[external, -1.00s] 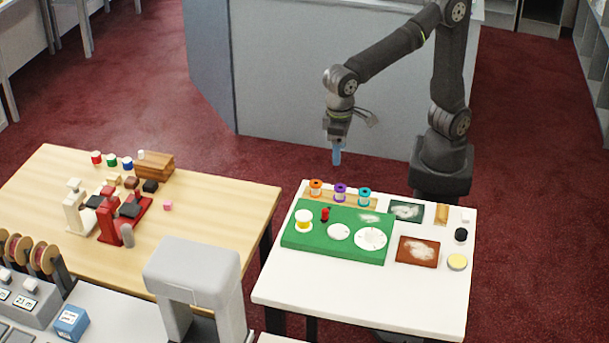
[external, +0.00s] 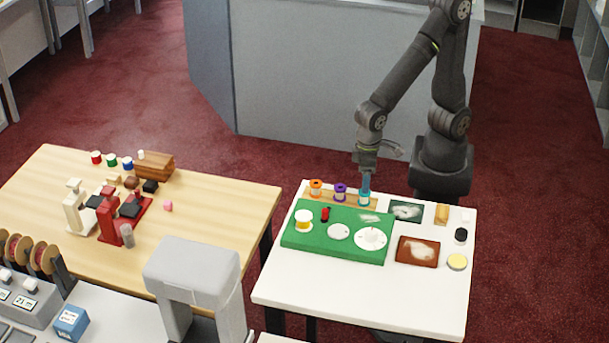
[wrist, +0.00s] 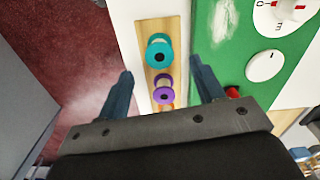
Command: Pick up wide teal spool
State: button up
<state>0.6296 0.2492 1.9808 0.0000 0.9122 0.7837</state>
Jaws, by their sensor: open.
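The wide teal spool (external: 364,198) stands upright at the right end of a wooden rack (external: 351,204) at the back edge of the white table. In the wrist view, the teal spool (wrist: 160,53) lies ahead of the fingertips, between their lines. A purple spool (external: 340,192) and an orange spool (external: 316,188) stand beside it on the rack; the purple one also shows between the fingers in the wrist view (wrist: 164,96). My gripper (external: 366,183) is open and empty, pointing down just above the teal spool. It also shows in the wrist view (wrist: 160,82).
A green mat (external: 300,240) in front of the rack holds a white-and-yellow spool (external: 303,221), a small red item (external: 325,214) and white discs. A dark green swatch (external: 406,210) and a brown swatch (external: 418,251) lie to the right. The table's front is clear.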

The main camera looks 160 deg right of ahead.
aim_at(365, 197)
jog(key=shift+d+f, duration=0.1)
jog(key=shift+f, duration=3.15)
jog(key=shift+c, duration=0.3)
jog(key=c, duration=1)
